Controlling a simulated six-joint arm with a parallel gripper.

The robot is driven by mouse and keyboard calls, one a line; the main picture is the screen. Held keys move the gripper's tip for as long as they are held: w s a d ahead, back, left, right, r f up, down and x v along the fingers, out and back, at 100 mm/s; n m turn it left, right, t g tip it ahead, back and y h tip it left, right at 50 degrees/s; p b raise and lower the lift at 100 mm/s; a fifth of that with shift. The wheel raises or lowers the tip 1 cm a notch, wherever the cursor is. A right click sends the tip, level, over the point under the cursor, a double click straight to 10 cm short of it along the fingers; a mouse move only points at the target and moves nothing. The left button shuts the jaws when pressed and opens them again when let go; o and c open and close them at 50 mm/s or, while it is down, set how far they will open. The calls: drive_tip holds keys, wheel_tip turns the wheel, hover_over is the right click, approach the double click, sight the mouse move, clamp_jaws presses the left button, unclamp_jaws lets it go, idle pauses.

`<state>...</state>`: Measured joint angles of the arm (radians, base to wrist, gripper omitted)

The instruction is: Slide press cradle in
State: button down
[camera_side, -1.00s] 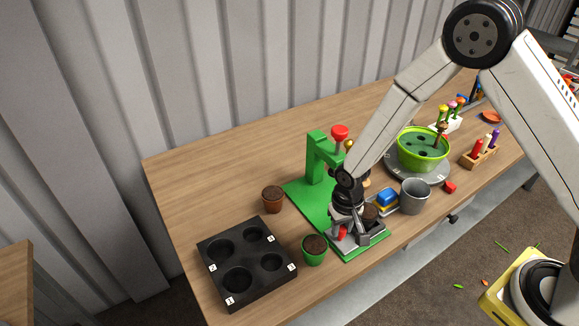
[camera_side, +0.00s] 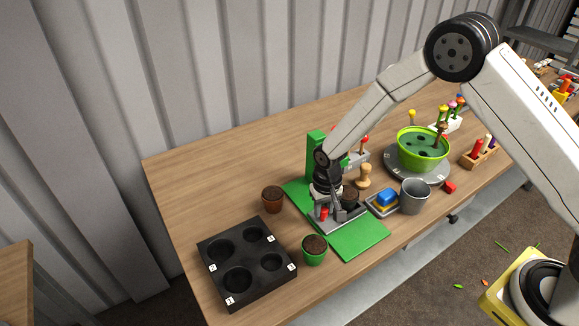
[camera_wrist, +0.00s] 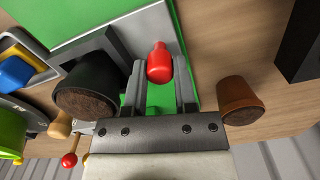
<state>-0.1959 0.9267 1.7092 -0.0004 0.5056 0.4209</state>
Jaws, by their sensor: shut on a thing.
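The press has a green base (camera_side: 362,238) and a green post (camera_side: 315,146). Its grey cradle (camera_side: 343,224) sits on the base near the post and carries a dark pot of soil (camera_wrist: 88,92), partly hidden by my arm in the side view. The cradle's red knob (camera_wrist: 159,62) stands between my fingers in the wrist view. My gripper (camera_side: 326,212) is shut on the red knob, low over the base. The press lever's red ball end (camera_side: 365,139) shows behind my arm; the press head is mostly hidden.
A terracotta pot (camera_side: 272,198) stands left of the base, a green pot (camera_side: 314,248) at its front left. A black numbered tray (camera_side: 246,262) lies further left. On the right are a wooden stamp (camera_side: 364,176), a blue block (camera_side: 386,197), a grey cup (camera_side: 414,195) and a lime bowl (camera_side: 422,155).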

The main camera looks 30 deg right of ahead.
drive_tip(key=shift+w, duration=3.25)
drive_tip(key=shift+c, duration=2)
unclamp_jaws()
drive_tip(key=shift+r, duration=0.15)
wheel_tip(320, 180, up, 8)
drive_tip(key=shift+f, duration=0.2)
